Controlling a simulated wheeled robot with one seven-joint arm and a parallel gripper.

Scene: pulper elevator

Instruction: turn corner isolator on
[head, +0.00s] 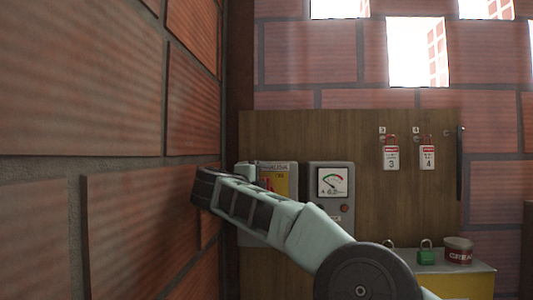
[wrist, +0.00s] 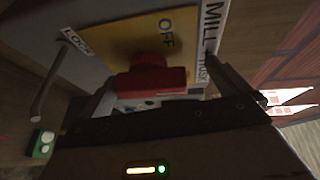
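The isolator is a grey box (wrist: 110,22) with a yellow plate (wrist: 135,38) marked OFF. Its red handle (wrist: 152,80) shows in the middle of the wrist view, below the OFF mark. My gripper (wrist: 160,78) is open, with one finger on each side of the handle; I cannot tell whether either finger touches it. In the head view the isolator's yellow plate (head: 291,185) is partly hidden behind my arm, and my gripper's fingers cannot be made out there.
A grey meter box (head: 333,210) is mounted right of the isolator. A green padlock (head: 426,254) and a tin (head: 458,251) stand lower right. A brick wall (head: 110,90) is close on the left.

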